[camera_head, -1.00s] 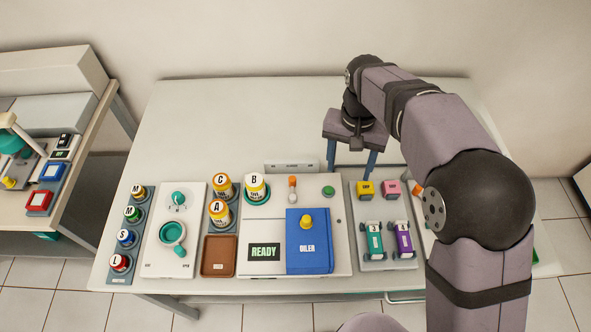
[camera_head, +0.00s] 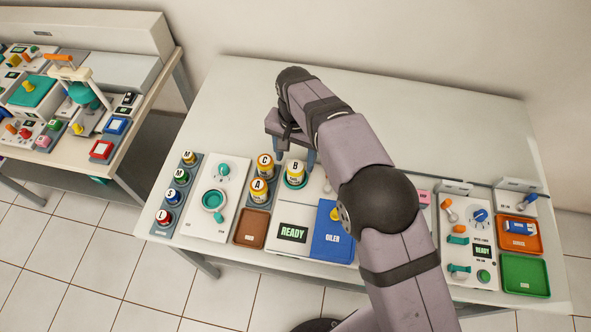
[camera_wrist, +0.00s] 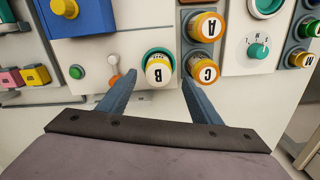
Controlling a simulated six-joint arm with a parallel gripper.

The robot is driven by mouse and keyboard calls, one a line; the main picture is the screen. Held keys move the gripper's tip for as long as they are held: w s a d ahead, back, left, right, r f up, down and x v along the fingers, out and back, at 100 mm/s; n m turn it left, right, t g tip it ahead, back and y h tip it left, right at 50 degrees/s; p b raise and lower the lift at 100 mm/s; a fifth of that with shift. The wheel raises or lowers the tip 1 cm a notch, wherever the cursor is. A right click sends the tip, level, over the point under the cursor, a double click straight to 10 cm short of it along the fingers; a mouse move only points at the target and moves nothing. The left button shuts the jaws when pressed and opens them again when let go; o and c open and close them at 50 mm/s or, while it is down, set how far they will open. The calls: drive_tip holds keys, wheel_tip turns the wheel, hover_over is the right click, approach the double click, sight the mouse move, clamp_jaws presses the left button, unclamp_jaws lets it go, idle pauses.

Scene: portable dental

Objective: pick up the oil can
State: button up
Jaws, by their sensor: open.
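A white and yellow can marked B (camera_head: 295,174) stands upright in a green ring on the white panel with the blue OILER plate (camera_head: 330,245). Similar cans marked C (camera_head: 265,166) and A (camera_head: 258,191) stand just left of it. Their small print is unreadable, so I cannot tell from labels which is the oil can. My gripper (camera_head: 293,152) is open and empty, at the back of can B. In the wrist view, can B (camera_wrist: 158,73) shows between the two fingertips (camera_wrist: 160,80), and can C (camera_wrist: 203,72) lies close by the right finger.
An orange-topped lever (camera_wrist: 114,62) stands beside can B. A brown tray (camera_head: 250,228) and a green READY display (camera_head: 293,234) are in front. A row of small lettered jars (camera_head: 172,197) is at far left. The table's back left (camera_head: 235,100) is clear.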

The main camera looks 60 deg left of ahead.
sight(296, 166)
drive_tip(key=shift+d+f+p, duration=0.15)
drive_tip(key=shift+f+p, duration=0.55)
drive_tip(key=shift+f, duration=0.35)
drive_tip(key=shift+d+f+p, duration=0.15)
drive_tip(key=shift+f+p, duration=0.55)
drive_tip(key=shift+f, duration=0.85)
drive_tip(key=shift+c, duration=0.5)
drive_tip(key=c, duration=1.1)
